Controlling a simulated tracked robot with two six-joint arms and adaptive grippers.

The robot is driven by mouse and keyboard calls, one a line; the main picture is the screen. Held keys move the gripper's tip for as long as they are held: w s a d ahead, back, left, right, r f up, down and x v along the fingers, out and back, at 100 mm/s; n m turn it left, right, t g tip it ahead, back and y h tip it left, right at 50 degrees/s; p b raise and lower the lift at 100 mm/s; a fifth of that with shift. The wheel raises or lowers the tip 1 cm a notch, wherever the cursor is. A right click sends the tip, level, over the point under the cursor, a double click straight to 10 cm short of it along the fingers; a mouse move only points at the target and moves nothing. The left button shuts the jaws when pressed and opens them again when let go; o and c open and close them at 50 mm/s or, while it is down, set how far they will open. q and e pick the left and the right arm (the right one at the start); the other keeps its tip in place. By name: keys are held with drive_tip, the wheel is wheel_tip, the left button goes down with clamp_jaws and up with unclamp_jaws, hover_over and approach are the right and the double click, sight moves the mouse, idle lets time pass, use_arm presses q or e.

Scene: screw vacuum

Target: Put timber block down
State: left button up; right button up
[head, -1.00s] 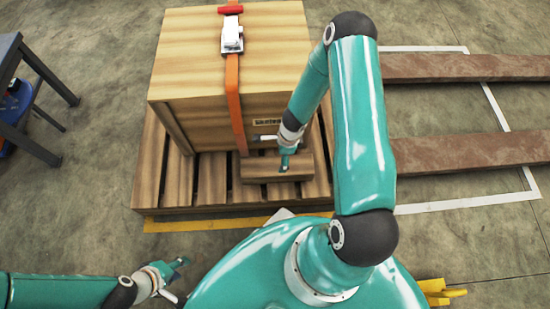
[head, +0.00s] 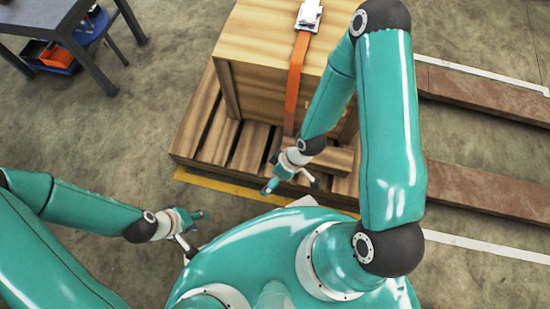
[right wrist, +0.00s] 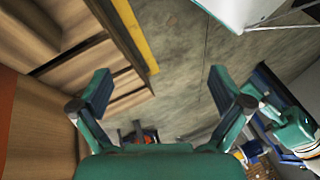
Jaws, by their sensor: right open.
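The timber block (head: 328,159) lies on the wooden pallet (head: 189,147), against the front side of the large wooden crate (head: 262,87). My arm and gripper hide part of the block in the head view. My right gripper (head: 269,178) is just left of the block and in front of it, apart from it. In the right wrist view my right gripper (right wrist: 160,92) is open, with nothing between its fingers. My left gripper (head: 200,215) hangs over the floor at lower left, away from the pallet. Its fingers are too small to read.
An orange strap (head: 297,85) with a metal buckle (head: 309,15) runs over the crate. A yellow strip (head: 225,187) lies along the pallet's front. A dark table (head: 50,18) stands at upper left. Brown beams (head: 490,185) lie at right. Floor left of the pallet is clear.

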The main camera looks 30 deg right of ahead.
drive_tip(key=m, duration=0.3)
drive_tip(key=s+m, duration=0.1)
drive_tip(key=m, duration=0.2)
drive_tip(key=m+h, duration=0.1)
drive_tip(key=m, duration=0.2)
drive_tip(key=shift+s+r, duration=0.1)
drive_tip(key=shift+s, duration=0.25)
drive_tip(key=shift+r, duration=0.1)
